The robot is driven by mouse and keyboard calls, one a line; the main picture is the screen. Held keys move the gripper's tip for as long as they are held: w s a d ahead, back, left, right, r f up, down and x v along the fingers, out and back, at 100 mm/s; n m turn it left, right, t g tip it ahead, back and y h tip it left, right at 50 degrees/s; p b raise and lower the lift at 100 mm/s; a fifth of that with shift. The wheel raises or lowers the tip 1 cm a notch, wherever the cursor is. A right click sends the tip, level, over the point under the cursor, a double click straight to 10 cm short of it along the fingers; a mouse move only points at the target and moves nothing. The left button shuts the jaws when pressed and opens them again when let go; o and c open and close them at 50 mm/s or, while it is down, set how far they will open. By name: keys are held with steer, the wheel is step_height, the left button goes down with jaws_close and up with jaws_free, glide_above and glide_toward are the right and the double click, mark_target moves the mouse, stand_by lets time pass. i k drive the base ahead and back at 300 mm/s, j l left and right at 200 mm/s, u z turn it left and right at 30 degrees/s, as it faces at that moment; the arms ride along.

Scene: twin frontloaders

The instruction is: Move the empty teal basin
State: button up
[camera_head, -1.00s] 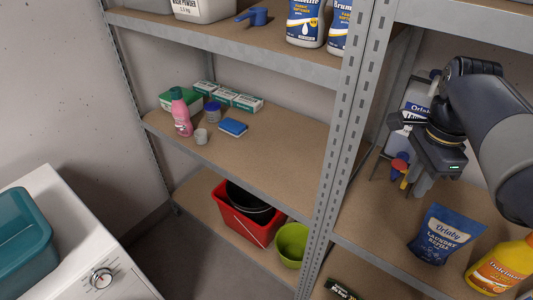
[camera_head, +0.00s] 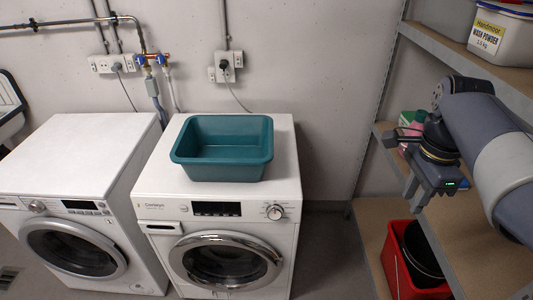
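The teal basin (camera_head: 222,172) is a rounded rectangular tub. It stands upright on top of the right-hand white washing machine (camera_head: 292,170), and its visible inside is empty. Its front edge lies near the front of the machine top. My gripper (camera_head: 398,165) is at the right of the view, in front of the shelving and well to the right of the basin. Its two fingers appear spread apart with nothing between them. It does not touch the basin.
A second white washing machine (camera_head: 75,160) stands to the left, its top clear. Taps and hoses (camera_head: 152,62) are on the wall behind. Metal shelving (camera_head: 455,60) stands at the right, with a wash powder tub (camera_head: 500,35) above and a red bucket (camera_head: 400,265) low down.

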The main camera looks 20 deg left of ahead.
mark_target(209, 148)
steer(key=i+u, duration=0.1)
steer(key=u, duration=0.35)
steer(key=l+u, duration=0.15)
steer(key=u, duration=0.35)
steer(key=i+l+u, duration=0.1)
steer(key=u, duration=0.35)
steer(key=i+z, duration=0.3)
steer(key=i, duration=0.15)
steer(key=i+z, duration=0.25)
steer(key=i, duration=0.2)
